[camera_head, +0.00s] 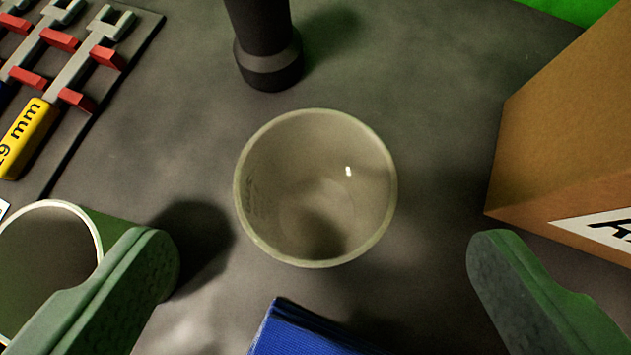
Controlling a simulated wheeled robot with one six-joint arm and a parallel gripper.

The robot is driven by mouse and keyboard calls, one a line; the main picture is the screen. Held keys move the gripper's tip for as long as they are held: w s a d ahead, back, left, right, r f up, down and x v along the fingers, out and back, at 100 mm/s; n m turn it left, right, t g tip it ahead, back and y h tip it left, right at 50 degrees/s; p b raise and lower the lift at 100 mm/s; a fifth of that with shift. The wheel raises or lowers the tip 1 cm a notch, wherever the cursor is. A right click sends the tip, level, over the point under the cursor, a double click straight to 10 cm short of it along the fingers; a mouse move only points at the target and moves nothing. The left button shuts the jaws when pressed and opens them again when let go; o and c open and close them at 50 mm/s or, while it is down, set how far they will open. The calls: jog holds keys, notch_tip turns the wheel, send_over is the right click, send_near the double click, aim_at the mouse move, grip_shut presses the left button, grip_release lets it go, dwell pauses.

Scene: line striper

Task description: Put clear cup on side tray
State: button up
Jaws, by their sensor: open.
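The clear cup (318,240) stands upright on the grey surface in the middle of the view, with its round rim facing me. It looks empty. My gripper (322,262) is open, with one green finger at the lower left and one at the lower right. The cup lies between and a little beyond the fingertips, and neither finger appears to touch it. I cannot make out a side tray in this view.
A black cylinder (268,60) stands just behind the cup. A cardboard box (570,120) is at the right. A wrench rack (75,110) is at upper left. A pale-rimmed round container (45,265) sits behind the left finger. A blue object (300,335) lies in front.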

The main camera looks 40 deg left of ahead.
jog(key=x, duration=0.4)
jog(key=shift+w+a+f, duration=0.2)
jog(key=shift+f, duration=0.05)
jog(key=c, duration=1.4)
jog(key=shift+r, duration=0.15)
